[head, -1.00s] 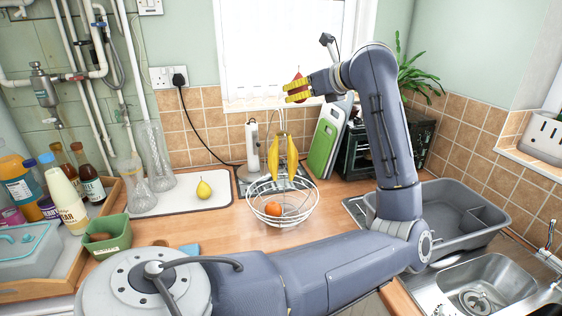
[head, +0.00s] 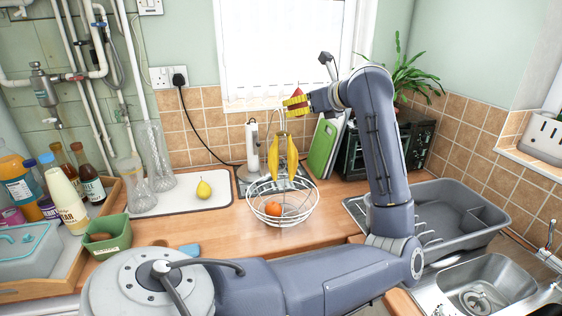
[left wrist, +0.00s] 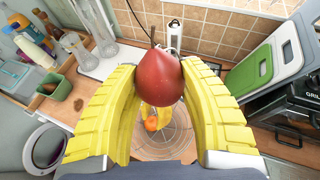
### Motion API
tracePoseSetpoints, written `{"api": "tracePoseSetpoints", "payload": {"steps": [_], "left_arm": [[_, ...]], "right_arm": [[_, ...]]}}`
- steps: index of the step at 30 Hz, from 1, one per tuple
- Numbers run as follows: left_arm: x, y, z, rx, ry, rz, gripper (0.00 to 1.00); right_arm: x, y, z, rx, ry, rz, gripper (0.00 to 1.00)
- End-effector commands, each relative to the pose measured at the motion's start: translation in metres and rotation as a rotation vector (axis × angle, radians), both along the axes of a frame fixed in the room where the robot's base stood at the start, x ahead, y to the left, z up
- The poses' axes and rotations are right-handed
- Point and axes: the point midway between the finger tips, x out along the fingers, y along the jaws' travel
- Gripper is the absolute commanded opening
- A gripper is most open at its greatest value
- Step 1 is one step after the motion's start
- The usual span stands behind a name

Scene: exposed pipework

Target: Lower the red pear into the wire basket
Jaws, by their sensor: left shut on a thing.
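The red pear (left wrist: 160,78) is held between the yellow fingers of my left gripper (left wrist: 162,85) in the left wrist view. In the head view my left gripper (head: 296,103) is raised in front of the window, and only a little of the red pear (head: 298,92) shows above the fingers. The wire basket (head: 283,215) stands on the counter below, with an orange in it and bananas hanging from its hook. In the left wrist view the basket (left wrist: 183,148) lies beneath the pear, partly hidden by it. My right gripper is not in view.
A green chopping board (head: 322,150) and a dark oven (head: 365,150) stand behind to the right. A grey dish rack (head: 465,215) is further right. Bottles and glass vases stand at left.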

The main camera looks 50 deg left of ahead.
Motion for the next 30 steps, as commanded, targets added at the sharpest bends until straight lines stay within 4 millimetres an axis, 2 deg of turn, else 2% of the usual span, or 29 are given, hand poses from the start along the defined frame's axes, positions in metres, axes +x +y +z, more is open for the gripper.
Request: {"api": "tracePoseSetpoints", "payload": {"steps": [30], "left_arm": [[0.0,0.0,-0.043,0.0,0.001,0.0,0.06]], "right_arm": [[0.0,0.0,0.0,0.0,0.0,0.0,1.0]]}}
